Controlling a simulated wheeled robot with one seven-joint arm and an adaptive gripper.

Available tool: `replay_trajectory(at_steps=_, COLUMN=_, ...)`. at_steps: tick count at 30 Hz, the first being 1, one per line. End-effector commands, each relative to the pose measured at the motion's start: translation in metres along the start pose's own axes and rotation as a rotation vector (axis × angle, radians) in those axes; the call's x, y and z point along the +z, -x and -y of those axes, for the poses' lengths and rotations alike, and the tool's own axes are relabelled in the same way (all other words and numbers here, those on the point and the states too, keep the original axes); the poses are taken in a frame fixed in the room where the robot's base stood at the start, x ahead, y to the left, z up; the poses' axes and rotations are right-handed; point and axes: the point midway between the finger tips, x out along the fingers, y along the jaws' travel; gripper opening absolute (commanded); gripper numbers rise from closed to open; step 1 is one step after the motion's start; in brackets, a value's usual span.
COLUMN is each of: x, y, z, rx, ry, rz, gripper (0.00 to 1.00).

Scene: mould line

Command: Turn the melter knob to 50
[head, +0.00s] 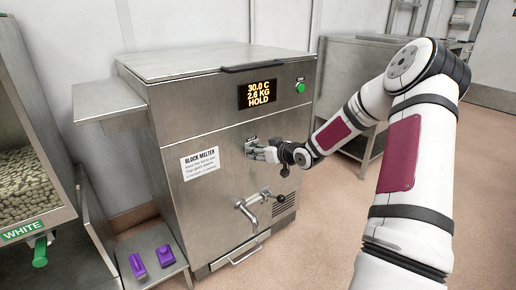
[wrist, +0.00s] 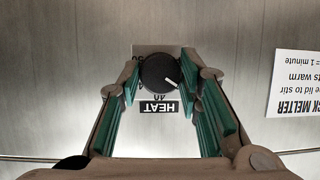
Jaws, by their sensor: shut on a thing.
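The melter (head: 215,130) is a steel cabinet with a display (head: 260,93) reading 30.0 C, 2.6 KG, HOLD. Its black round heat knob (wrist: 158,73) shows in the wrist view, with a white pointer mark toward its lower right. The view is upside down; an inverted HEAT label (wrist: 158,107) and partly covered scale numbers, including a 40, surround the knob. My gripper (head: 252,146) is at the melter's front, its green-padded fingers shut on the knob from both sides. In the head view my gripper hides most of the knob.
A green button (head: 300,87) sits beside the display. A tap (head: 247,208) with a black-knobbed lever projects below my gripper. The lid handle (head: 253,66) is above. A bin labelled WHITE (head: 22,231) and purple items (head: 138,265) stand at left. Floor at right is partly clear.

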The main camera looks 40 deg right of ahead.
Motion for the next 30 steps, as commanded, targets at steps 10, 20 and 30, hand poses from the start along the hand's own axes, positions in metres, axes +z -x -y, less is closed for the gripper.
replay_trajectory(at_steps=10, x=-0.0037, y=0.0023, z=-0.0006, rx=-0.068, ry=-0.167, rz=-0.007, gripper=0.04)
replay_trajectory(at_steps=20, x=-0.0025, y=0.0016, z=-0.0014, rx=-0.145, ry=-0.353, rz=-0.019, gripper=0.04)
replay_trajectory(at_steps=30, x=0.0005, y=-0.0004, z=-0.0028, rx=-0.258, ry=-0.619, rz=-0.035, gripper=0.04)
